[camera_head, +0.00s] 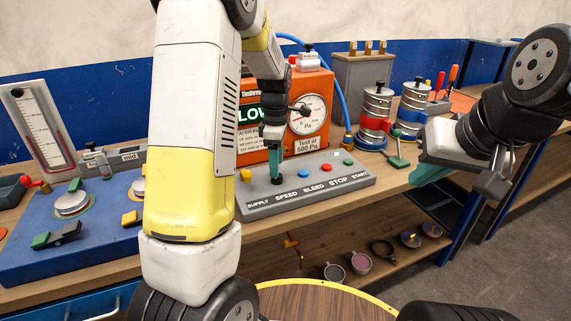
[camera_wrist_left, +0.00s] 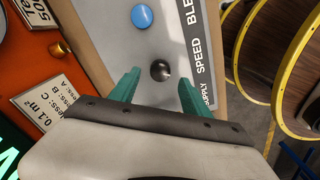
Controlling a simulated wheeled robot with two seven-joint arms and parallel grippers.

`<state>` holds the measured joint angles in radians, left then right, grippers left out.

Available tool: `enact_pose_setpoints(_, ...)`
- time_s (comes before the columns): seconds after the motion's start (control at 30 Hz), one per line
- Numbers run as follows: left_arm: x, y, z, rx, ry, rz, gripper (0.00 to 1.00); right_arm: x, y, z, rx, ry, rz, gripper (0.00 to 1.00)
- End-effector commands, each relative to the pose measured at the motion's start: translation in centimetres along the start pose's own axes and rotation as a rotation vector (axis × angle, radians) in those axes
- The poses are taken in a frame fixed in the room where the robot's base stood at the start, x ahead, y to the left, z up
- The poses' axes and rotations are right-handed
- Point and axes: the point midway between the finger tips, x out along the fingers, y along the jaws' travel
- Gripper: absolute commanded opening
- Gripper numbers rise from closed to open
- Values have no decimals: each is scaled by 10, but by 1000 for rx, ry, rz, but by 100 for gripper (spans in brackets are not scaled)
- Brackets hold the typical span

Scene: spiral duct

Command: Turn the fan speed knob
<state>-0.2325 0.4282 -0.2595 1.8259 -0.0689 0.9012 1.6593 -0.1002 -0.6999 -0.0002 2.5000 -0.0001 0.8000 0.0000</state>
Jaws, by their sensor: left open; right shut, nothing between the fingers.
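The grey control panel (camera_head: 345,182) lies on the bench, with labels SUPPLY, SPEED, BLEED, STOP and START along its front edge. The speed knob, a black round knob (camera_wrist_left: 160,70), sits by the SPEED label in the left wrist view. In the head view it is mostly hidden under my left gripper (camera_head: 274,168), which points down at the panel. My left gripper (camera_wrist_left: 158,80) is open, with its teal fingers on either side of the knob; I cannot tell whether they touch it. My right gripper (camera_head: 425,175) is shut and empty, in the air right of the panel.
A yellow control (camera_head: 246,175), blue button (camera_head: 303,173), red button (camera_head: 326,167) and green button (camera_head: 348,161) share the panel. Behind stands an orange box with a round gauge (camera_head: 307,114). Silver cylinders (camera_head: 374,110) stand right, a blue board (camera_head: 95,245) left.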

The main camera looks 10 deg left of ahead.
Motion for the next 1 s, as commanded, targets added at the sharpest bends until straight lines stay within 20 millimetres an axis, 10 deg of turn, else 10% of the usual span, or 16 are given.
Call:
enact_pose_setpoints(0.6, 40, 0, 0, 1, -1, 1, 55, 0, 0, 0, 0, 0, 0, 0)
enact_pose_setpoints(0.87, 39, 0, 0, 1, -1, 1, 4, 0, 0, 0, 0, 0, 0, 0)
enact_pose_setpoints(1.0, 39, 0, 0, 3, -1, 1, 0, 0, 0, 0, 0, 0, 0, 0)
